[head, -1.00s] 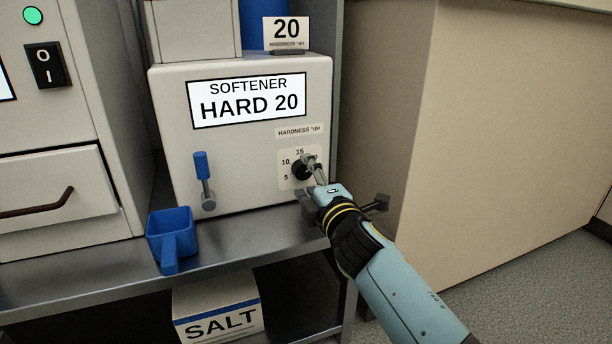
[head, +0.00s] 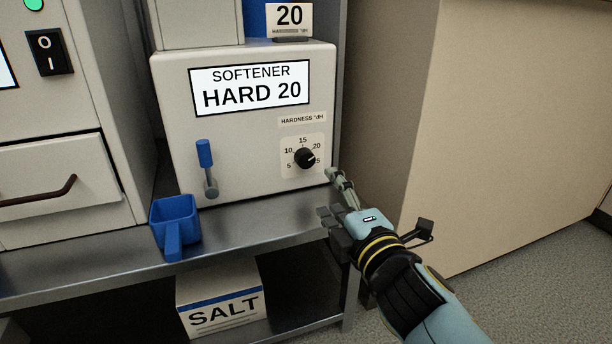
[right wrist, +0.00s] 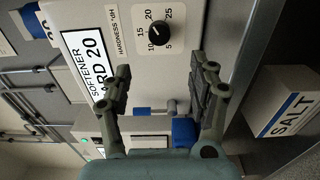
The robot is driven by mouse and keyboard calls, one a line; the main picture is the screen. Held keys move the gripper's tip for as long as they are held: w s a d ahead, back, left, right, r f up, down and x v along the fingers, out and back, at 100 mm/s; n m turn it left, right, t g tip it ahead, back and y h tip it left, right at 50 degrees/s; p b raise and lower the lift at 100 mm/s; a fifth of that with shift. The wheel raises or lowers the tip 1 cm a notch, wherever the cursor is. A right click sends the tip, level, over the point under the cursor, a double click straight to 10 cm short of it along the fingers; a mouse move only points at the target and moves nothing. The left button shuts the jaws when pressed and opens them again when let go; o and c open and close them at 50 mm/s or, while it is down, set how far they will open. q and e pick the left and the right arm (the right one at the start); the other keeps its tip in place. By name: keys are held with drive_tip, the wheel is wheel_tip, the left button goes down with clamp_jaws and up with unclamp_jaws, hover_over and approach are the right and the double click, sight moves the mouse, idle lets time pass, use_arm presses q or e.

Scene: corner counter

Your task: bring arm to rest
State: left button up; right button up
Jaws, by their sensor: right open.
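My right gripper (head: 337,198) is open and empty, in front of the shelf's right end and to the lower right of the softener (head: 245,155). In the right wrist view its two fingers (right wrist: 160,90) stand apart with nothing between them. The softener's black hardness knob (head: 304,158) is clear of the gripper, and its pointer is toward the right side of the scale. It also shows in the right wrist view (right wrist: 160,33). The softener display (head: 250,87) reads HARD 20. My left gripper is not in view.
A blue scoop (head: 174,224) stands on the metal shelf (head: 262,225). A blue-handled lever (head: 206,165) is on the softener front. A SALT box (head: 222,300) sits below. A beige cabinet (head: 490,130) closes off the right side. A card reading 20 (head: 289,18) stands on the softener.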

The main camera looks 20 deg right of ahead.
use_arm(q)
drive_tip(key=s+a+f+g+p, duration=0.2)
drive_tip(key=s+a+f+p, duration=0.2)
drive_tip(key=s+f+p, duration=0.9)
use_arm(e)
drive_tip(key=s+d+f+m+g+p, duration=0.1)
drive_tip(key=s+d+f+m+g, duration=0.35)
drive_tip(key=s, duration=0.85)
drive_tip(key=s+d+f+m+g+h+p, duration=0.15)
drive_tip(key=s+f+m+g, duration=0.35)
drive_tip(key=s+f+m, duration=0.5)
drive_tip(key=s+d+f+m+g+p, duration=0.1)
drive_tip(key=s+d+f+m+g, duration=0.3)
drive_tip(key=s, duration=1.1)
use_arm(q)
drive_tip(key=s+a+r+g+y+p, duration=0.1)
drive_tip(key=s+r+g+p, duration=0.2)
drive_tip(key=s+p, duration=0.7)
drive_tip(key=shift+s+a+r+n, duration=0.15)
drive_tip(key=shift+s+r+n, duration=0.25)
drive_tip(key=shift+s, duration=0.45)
use_arm(e)
drive_tip(key=s+d+f+g, duration=0.1)
drive_tip(key=s+g, duration=0.3)
drive_tip(key=s, duration=1.1)
drive_tip(key=shift+f, duration=0.4)
